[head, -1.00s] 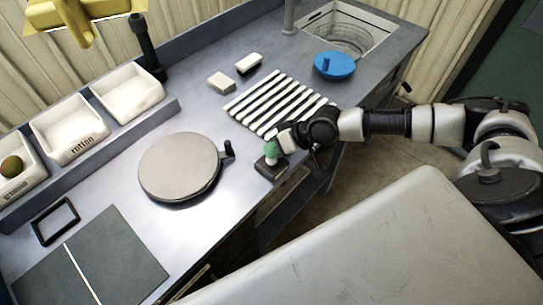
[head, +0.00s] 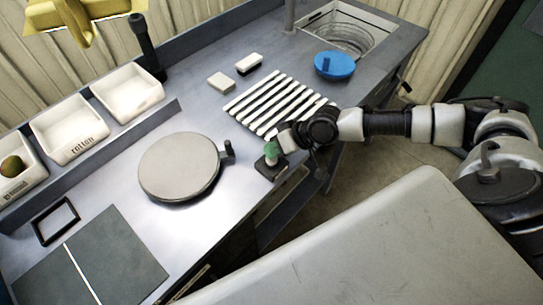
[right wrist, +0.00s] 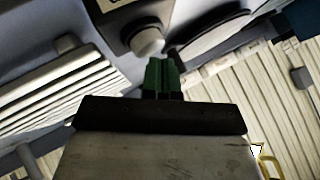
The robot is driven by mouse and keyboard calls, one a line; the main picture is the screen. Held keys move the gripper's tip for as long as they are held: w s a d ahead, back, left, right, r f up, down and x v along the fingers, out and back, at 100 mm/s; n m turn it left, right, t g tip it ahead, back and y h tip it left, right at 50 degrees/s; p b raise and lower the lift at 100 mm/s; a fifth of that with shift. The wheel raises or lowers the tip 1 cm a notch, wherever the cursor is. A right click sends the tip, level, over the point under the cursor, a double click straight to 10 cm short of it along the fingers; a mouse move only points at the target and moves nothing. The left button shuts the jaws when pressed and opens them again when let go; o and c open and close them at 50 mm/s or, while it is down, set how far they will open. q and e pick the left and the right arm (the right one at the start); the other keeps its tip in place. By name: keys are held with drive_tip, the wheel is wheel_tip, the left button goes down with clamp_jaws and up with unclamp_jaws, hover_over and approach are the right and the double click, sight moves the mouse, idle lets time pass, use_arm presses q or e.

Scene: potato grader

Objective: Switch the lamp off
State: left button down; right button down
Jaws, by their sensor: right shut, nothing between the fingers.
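The yellow lamp (head: 72,20) hangs at the top left of the head view, and a pale bright patch shows on its underside. A small dark box with a pale round knob (head: 270,163) sits at the bench's front edge. The box (right wrist: 116,15) and its knob (right wrist: 147,41) also show in the right wrist view. My right gripper (head: 271,150) has green fingertips, is shut and empty, and is right over the knob. In the right wrist view the fingertips (right wrist: 162,75) overlap the knob's edge; I cannot tell whether they touch it. My left gripper is out of view.
A round grey plate (head: 178,166) with a dark handle lies left of the box. A white slatted rack (head: 275,102) lies behind it.

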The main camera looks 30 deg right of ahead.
drive_tip(key=shift+f, duration=0.1)
drive_tip(key=shift+s+f, duration=0.1)
drive_tip(key=shift+f, duration=0.25)
drive_tip(key=shift+r+p, duration=0.35)
idle(0.4)
wheel_tip(320, 180, up, 6)
drive_tip(key=p, duration=0.6)
drive_tip(key=shift+r, duration=0.15)
